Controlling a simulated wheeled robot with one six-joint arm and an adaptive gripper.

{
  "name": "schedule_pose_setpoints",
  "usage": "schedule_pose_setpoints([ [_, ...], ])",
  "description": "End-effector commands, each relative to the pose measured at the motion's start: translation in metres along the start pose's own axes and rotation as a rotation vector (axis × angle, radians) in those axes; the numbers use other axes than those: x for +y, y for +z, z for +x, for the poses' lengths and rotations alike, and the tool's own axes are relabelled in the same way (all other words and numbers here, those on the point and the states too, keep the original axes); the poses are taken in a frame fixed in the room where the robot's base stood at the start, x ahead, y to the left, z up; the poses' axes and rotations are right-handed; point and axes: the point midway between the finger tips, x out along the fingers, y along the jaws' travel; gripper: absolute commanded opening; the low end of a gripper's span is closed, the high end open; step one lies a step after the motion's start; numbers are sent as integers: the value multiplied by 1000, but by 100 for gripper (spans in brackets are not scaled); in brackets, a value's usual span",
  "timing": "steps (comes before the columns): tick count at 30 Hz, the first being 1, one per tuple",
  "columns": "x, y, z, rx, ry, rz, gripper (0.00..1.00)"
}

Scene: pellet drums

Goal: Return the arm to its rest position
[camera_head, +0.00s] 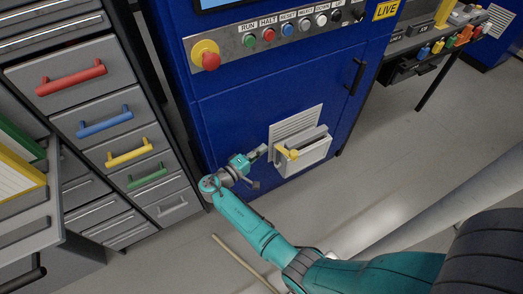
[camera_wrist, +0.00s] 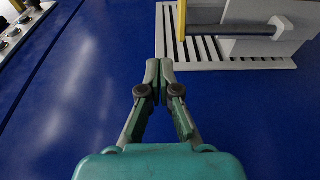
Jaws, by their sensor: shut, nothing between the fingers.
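My teal arm reaches from the lower right of the head view toward the front of a blue machine cabinet (camera_head: 240,115). My gripper (camera_head: 262,150) is at the left of a white slotted vent panel (camera_head: 296,122) on the cabinet. In the wrist view, my gripper (camera_wrist: 159,66) has its two fingertips together with nothing between them. The wrist view shows the blue cabinet face (camera_wrist: 80,85) behind the fingers. The vent panel (camera_wrist: 245,64) is just beyond and to the right of the fingertips. I cannot tell the exact gap to the panel.
A light box with a yellow knob (camera_head: 292,154) juts from the cabinet right of my gripper. A drawer unit (camera_head: 110,110) with coloured handles stands at left. A red stop button (camera_head: 210,61) is above. A thin rod (camera_head: 240,262) is low left of my arm. Open floor (camera_head: 400,165) lies right.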

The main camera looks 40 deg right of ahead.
Motion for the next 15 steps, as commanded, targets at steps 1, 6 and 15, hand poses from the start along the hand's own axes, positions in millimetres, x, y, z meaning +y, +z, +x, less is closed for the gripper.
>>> schedule_pose_setpoints([
  [1,0,0,0,0,0,0,0],
  [6,0,0,0,0,0,0,0],
  [15,-6,4,0,11,-13,-5,0],
])
